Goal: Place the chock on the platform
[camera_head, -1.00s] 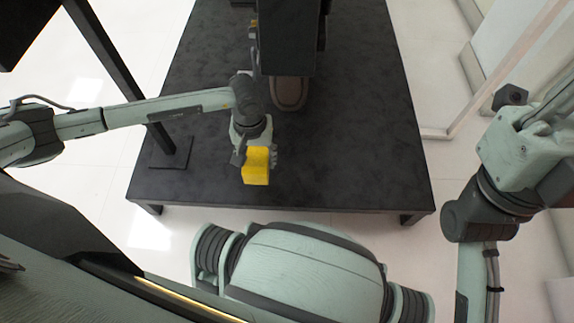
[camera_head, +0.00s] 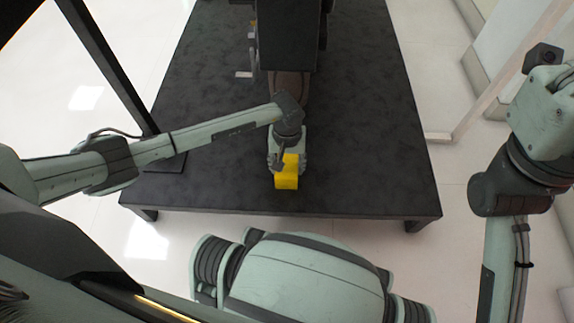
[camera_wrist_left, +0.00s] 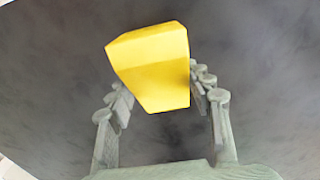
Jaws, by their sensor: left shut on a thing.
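The yellow chock (camera_head: 287,178) is in my left gripper (camera_head: 287,168), over the near middle part of the dark platform (camera_head: 370,160). In the left wrist view the chock (camera_wrist_left: 150,65) sits between the two fingers of the left gripper (camera_wrist_left: 155,95), with the dark mottled platform surface behind it. The left gripper is shut on the chock. I cannot tell whether the chock touches the platform or hangs above it. The right arm (camera_head: 515,175) is at the right side of the head view; its fingers are not in view.
A dark machine (camera_head: 288,35) with a brown rounded part (camera_head: 290,84) stands at the back middle of the platform. A dark post (camera_head: 112,80) stands at the left. The platform's right side is clear. A pale frame (camera_head: 505,75) stands at the right.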

